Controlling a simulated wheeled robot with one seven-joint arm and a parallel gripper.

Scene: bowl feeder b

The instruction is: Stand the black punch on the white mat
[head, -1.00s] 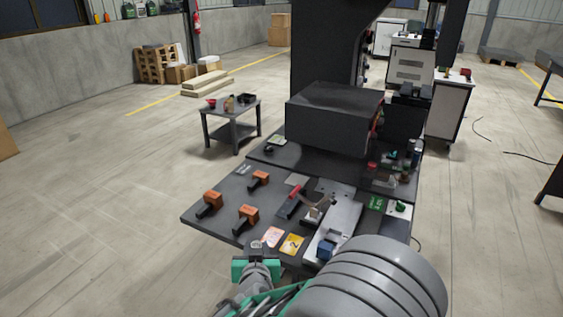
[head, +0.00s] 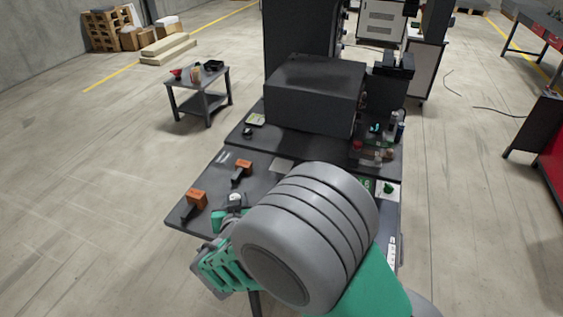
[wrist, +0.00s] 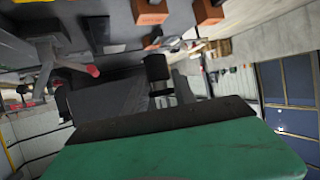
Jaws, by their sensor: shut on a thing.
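My gripper (head: 233,208) is low at the front left of the dark table and shut. In the wrist view its green finger with a dark pad fills the bottom. A dark upright piece with a thin light band, which I take for the black punch (wrist: 157,69), shows just beyond the pad; the contact itself is hidden. In the head view only a small pale, round top shows at the fingertips. My grey arm hides much of the table's middle and front.
Orange-and-black tools (head: 194,203) and (head: 242,170) stand close to the gripper on the left. A big dark box (head: 315,95) stands at the back. Small items crowd the right rear. A side table (head: 199,80) stands apart at upper left.

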